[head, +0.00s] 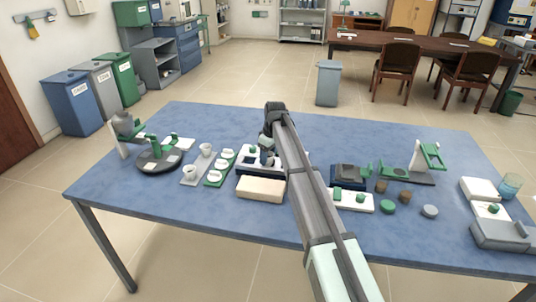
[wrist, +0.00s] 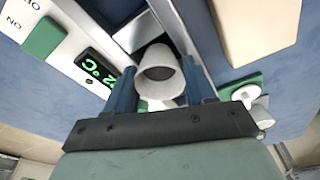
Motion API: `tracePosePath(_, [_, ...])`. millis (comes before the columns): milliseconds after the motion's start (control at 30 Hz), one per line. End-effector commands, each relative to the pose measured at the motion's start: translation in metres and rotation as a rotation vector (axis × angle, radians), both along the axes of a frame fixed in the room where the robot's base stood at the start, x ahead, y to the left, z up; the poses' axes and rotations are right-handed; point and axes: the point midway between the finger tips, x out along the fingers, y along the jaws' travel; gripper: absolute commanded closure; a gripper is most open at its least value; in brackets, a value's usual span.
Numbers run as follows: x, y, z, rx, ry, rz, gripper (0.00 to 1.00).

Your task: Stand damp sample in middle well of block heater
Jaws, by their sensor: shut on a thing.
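My gripper (wrist: 160,78) is shut on a small white cup (wrist: 162,66) with grey-brown content, which I take as the damp sample. The cup sits between the two blue fingers in the wrist view. Behind it lies the block heater (wrist: 68,42), with a white panel, a green button and a lit °C display. In the head view my gripper (head: 267,148) is over the block heater (head: 246,160), and my arm hides part of it. The wells are mostly hidden by the cup and fingers. I cannot tell whether the cup touches the heater.
A beige box (head: 260,188) lies just in front of the heater. Left of it are a green tray (head: 214,181) with white dishes, a grey tray (head: 186,178) with white cups and a dark round stand (head: 158,164). Right of my arm are a white panel (head: 350,204) and small round pieces.

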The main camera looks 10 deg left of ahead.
Motion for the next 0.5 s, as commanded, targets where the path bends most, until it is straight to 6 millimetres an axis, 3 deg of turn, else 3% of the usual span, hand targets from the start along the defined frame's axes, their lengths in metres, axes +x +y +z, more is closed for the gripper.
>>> tracePosePath(233, [0.0, 0.0, -0.0059, 0.0, 0.0, 0.0, 0.76])
tracePosePath(267, [0.0, 0.0, -0.0062, 0.0, 0.0, 0.0, 0.45])
tracePosePath(500, [0.0, 0.0, -0.006, 0.0, 0.0, 0.0, 0.22])
